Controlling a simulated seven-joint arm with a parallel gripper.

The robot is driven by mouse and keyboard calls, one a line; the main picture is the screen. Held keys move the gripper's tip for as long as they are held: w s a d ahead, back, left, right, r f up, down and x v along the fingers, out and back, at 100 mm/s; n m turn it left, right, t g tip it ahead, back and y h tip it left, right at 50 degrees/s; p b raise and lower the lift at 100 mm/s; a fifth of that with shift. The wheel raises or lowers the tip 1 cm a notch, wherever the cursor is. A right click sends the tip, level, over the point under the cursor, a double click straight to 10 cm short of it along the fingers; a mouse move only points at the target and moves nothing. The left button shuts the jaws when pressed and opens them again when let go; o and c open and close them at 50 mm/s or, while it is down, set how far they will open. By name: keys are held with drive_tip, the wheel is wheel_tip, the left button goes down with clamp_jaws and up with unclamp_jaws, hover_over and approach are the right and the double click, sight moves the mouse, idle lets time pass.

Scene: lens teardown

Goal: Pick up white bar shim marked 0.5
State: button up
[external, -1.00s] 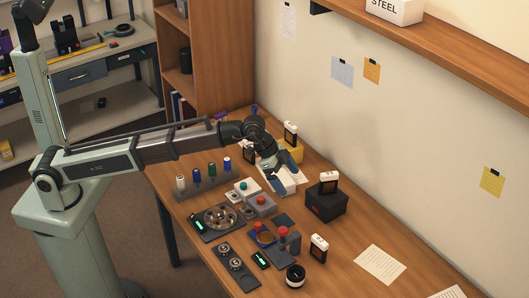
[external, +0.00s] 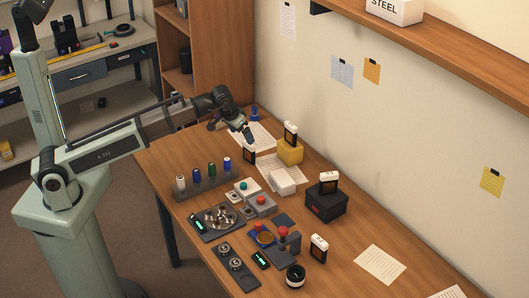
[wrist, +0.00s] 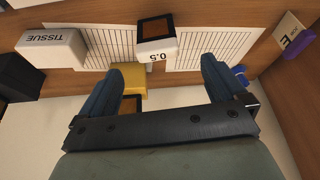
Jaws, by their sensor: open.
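The bar shim marked 0.5 (wrist: 157,42) has a white end with black digits and a dark body around a brown centre. In the wrist view it lies ahead of my gripper, across the gap between the two blue fingers, with the number upside down. In the external view, the small upright black-and-white shim (external: 249,153) just below my gripper (external: 248,136) appears to be this one; its mark is not readable there. My gripper is open and empty, with its fingers apart from each other.
A yellow block (external: 290,153) with another shim (external: 291,133) on top stands close to the right. A white TISSUE box (wrist: 50,47) and a black box (external: 326,201) lie beyond. A blue object (external: 255,115) is behind. Printed sheets (wrist: 212,46) lie under this area.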

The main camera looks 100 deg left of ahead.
sight(250, 151)
drive_tip(key=x, duration=0.6)
drive_tip(key=shift+w+f, duration=0.15)
drive_tip(key=shift+f, duration=0.15)
drive_tip(key=shift+d+x, duration=0.15)
drive_tip(key=shift+x, duration=1.15)
drive_tip(key=shift+d+x, duration=0.15)
drive_tip(key=shift+x, duration=1.2)
drive_tip(key=shift+c, duration=0.3)
drive_tip(key=c, duration=1)
